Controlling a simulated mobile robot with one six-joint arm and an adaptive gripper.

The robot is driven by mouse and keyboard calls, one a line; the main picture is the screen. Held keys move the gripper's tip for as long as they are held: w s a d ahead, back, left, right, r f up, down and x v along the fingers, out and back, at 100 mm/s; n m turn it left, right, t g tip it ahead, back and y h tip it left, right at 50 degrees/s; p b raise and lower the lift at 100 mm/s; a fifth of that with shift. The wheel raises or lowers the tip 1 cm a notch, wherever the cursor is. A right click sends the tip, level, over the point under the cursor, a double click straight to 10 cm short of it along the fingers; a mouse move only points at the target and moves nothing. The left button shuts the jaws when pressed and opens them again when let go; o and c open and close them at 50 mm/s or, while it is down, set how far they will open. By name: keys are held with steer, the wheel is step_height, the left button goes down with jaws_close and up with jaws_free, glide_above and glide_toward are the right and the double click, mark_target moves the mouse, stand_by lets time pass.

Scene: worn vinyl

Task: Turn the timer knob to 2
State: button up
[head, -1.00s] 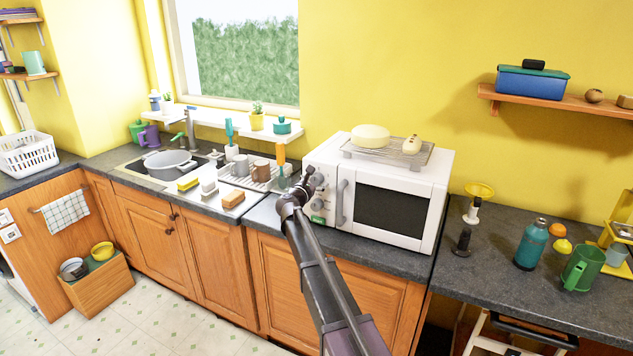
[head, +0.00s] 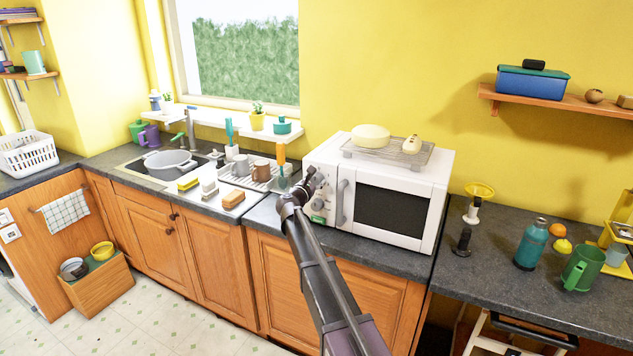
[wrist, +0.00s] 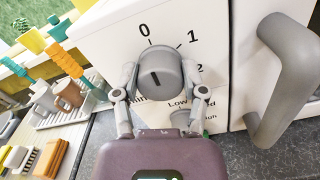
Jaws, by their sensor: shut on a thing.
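The timer knob (wrist: 160,62) is a grey round knob on the white front panel of the microwave (head: 432,190). The labels 0, 1 and 2 show around it in the wrist view, with 0 above, 1 at the upper right and 2 at the right. A short dark mark shows on the knob's face; I cannot tell for sure which number it points to. My gripper (wrist: 158,75) has one finger on each side of the knob and is shut on it. In the head view my gripper (head: 314,186) hides most of the knob.
The microwave's door handle (wrist: 290,80) stands out just right of the knob. A lower dial's lettering is partly hidden by my gripper. A dish rack (head: 246,181) with mugs, and sponges, lie to the left. A wire rack (head: 388,153) with food sits on top of the microwave.

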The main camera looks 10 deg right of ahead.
steer(key=shift+d, duration=0.1)
steer(key=m, duration=0.5)
steer(key=shift+d+m, duration=0.1)
steer(key=shift+m, duration=0.2)
steer(key=m, duration=0.6)
steer(key=shift+s+f+m, duration=0.1)
steer(key=shift+f+m, duration=0.05)
steer(key=shift+m, duration=0.15)
steer(key=m, duration=0.5)
steer(key=shift+f, duration=0.15)
steer(key=m, duration=0.6)
steer(key=shift+b, duration=0.35)
steer(key=o, duration=1.1)
steer(key=shift+o, duration=0.2)
